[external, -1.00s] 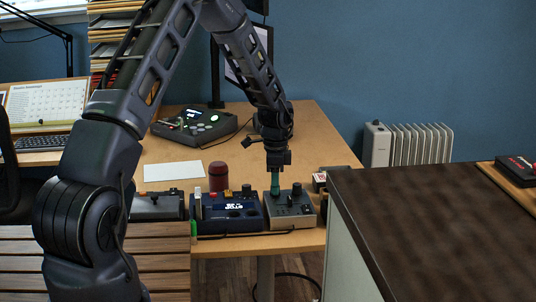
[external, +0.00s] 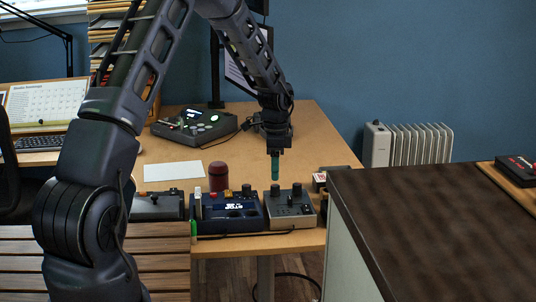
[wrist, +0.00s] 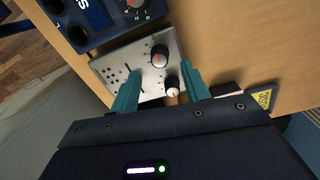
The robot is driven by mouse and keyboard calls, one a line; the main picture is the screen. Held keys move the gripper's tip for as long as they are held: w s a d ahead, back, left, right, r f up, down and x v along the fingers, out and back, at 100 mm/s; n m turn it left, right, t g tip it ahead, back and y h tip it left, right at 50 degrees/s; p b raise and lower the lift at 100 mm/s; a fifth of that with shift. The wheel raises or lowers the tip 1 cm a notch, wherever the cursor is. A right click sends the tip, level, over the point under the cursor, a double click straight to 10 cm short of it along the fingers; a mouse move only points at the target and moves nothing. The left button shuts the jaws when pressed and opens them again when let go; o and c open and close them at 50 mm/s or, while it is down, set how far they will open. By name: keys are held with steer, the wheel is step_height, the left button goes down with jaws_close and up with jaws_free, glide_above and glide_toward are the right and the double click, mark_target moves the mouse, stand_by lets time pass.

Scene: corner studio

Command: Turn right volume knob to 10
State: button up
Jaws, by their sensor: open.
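A silver-grey control box (external: 292,212) stands at the table's front edge. It has a left knob (external: 275,190) and a right knob (external: 297,189), both dark. In the wrist view the left knob (wrist: 159,57) has an orange-red pointer and shows between the fingertips. The right knob (wrist: 172,87) has a pale top and shows lower, nearer the gripper body; its pointer and scale are too small to read. My gripper (external: 275,180) points straight down over the left knob, apart from it. Its two teal fingers (wrist: 160,68) are spread, with nothing held.
A dark blue box (external: 228,217) with knobs stands just left of the grey box, and a dark red cylinder (external: 218,176) is behind it. A small box (external: 320,181) sits close on the right. A dark counter (external: 430,215) is at the right. The table behind is mostly clear.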

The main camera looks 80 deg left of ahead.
mark_target(275, 184)
step_height(275, 184, up, 6)
steer(key=shift+f, duration=0.1)
steer(key=shift+a, duration=0.1)
stand_by(0.3)
